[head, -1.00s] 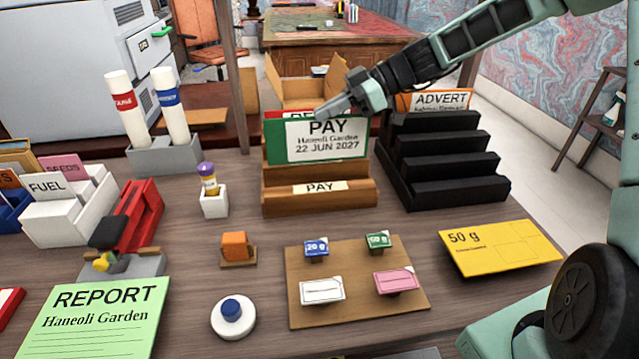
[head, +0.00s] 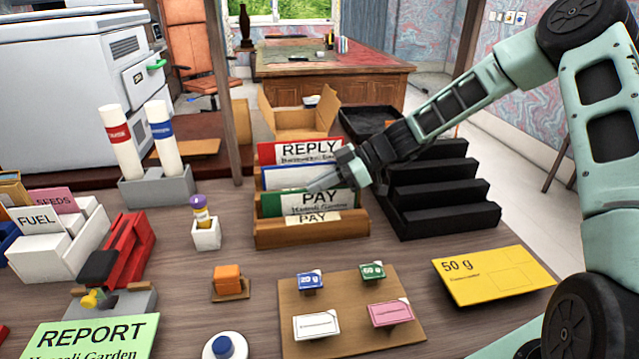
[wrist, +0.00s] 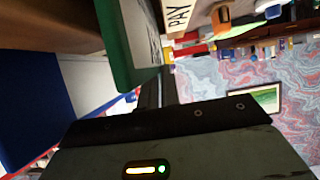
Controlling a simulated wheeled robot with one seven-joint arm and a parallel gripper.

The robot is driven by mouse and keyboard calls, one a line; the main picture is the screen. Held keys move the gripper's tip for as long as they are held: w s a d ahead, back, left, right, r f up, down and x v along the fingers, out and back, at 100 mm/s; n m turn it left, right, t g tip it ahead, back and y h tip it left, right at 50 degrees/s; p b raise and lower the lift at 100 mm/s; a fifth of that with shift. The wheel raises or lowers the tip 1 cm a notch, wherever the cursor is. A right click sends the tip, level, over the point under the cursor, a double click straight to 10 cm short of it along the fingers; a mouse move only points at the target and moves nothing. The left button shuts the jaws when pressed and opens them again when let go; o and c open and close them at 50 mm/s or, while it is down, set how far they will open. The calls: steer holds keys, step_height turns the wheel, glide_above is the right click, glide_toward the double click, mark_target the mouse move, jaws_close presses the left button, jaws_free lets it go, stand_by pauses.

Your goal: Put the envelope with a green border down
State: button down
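The envelope with a green border (head: 275,206) stands upright in the front part of the wooden letter rack (head: 270,233), behind the front board with the PAY label (head: 312,218). The rack hides its lower part; its printed PAY still shows. My gripper (head: 322,183) is at the envelope's top edge and looks shut on it. In the wrist view the green border (wrist: 118,45) lies close against my dark finger (wrist: 152,88); the other finger is not clearly visible.
A blue-bordered envelope (head: 275,178) and a red REPLY envelope (head: 300,152) stand behind in the same rack. A black stepped rack (head: 440,185) is close on the right, under my arm. A cardboard box (head: 298,122) is behind. A stamp board (head: 345,345) lies in front.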

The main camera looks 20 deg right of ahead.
steer(key=shift+f, duration=0.25)
steer(key=c, duration=1.6)
jaws_free()
steer(key=shift+r, duration=0.1)
steer(key=shift+r, duration=0.15)
